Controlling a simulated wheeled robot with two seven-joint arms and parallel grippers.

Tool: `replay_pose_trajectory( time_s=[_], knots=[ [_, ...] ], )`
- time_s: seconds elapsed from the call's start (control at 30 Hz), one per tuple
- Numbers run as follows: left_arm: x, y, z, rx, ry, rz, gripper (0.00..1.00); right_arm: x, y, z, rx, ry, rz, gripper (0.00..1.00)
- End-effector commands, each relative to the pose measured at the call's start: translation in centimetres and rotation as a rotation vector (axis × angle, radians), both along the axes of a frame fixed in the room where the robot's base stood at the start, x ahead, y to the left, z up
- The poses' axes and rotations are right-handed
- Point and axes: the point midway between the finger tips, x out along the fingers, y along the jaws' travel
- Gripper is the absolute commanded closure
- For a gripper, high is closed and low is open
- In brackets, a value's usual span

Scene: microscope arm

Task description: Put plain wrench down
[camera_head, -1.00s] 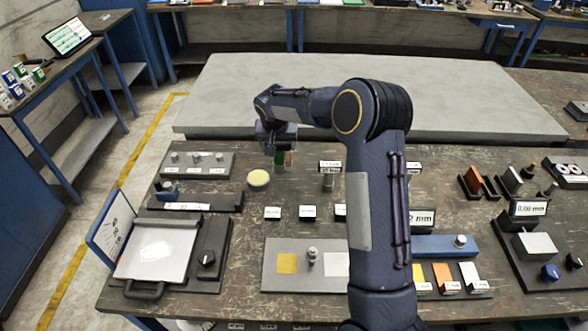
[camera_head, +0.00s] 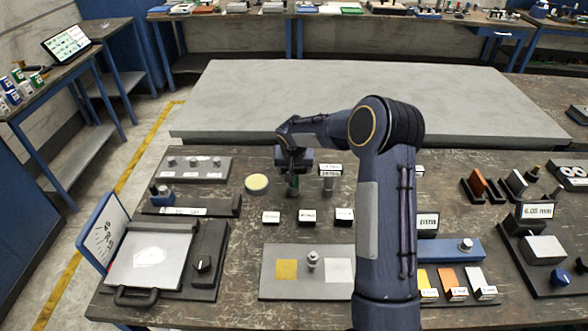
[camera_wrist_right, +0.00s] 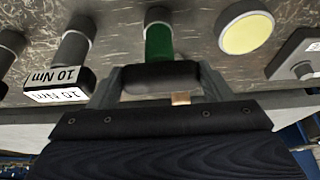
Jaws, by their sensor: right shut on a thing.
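My right gripper (camera_head: 294,168) reaches over the table from the right side of the head view and points down. In the right wrist view my right gripper (camera_wrist_right: 160,85) is shut on a dark rounded handle (camera_wrist_right: 160,78). A green shaft (camera_wrist_right: 160,42) extends from this handle; I take the two together as the plain wrench. The wrench also shows as a green bit (camera_head: 293,186) under the gripper in the head view. It looks upright, with its lower end at or near the tabletop; I cannot tell whether it touches. My left gripper is not in view.
A yellow disc (camera_head: 257,183) lies left of the gripper. Labelled upright tools (camera_head: 330,182) stand close on its right; one label (camera_wrist_right: 58,85) reads 10 Nm. Small label blocks (camera_head: 307,216) sit in front. A grey slab (camera_head: 370,90) lies behind.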

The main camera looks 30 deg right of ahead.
Motion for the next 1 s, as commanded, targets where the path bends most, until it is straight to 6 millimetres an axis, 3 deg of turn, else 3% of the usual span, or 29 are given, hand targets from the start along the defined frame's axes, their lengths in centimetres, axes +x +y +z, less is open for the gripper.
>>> replay_pose_trajectory(
  time_s=[0.07, 0.1, 0.23, 0.63, 1.0],
  knots=[
    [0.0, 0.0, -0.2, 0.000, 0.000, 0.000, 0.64, 0.1, 0.0, -0.1, 0.000, -0.002, 0.000, 0.64],
    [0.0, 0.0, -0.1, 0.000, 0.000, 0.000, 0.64, 0.0, 0.0, -0.1, 0.000, 0.000, 0.000, 0.23],
    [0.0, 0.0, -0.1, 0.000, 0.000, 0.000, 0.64, 0.0, 0.0, -0.1, 0.000, 0.000, 0.000, 0.06],
    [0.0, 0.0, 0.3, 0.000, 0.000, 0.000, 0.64, -0.2, 0.1, 0.9, -0.001, -0.002, 0.001, 0.06],
    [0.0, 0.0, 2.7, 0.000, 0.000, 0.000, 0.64, -2.6, 1.6, 7.9, -0.001, -0.003, 0.001, 0.06]
  ],
)
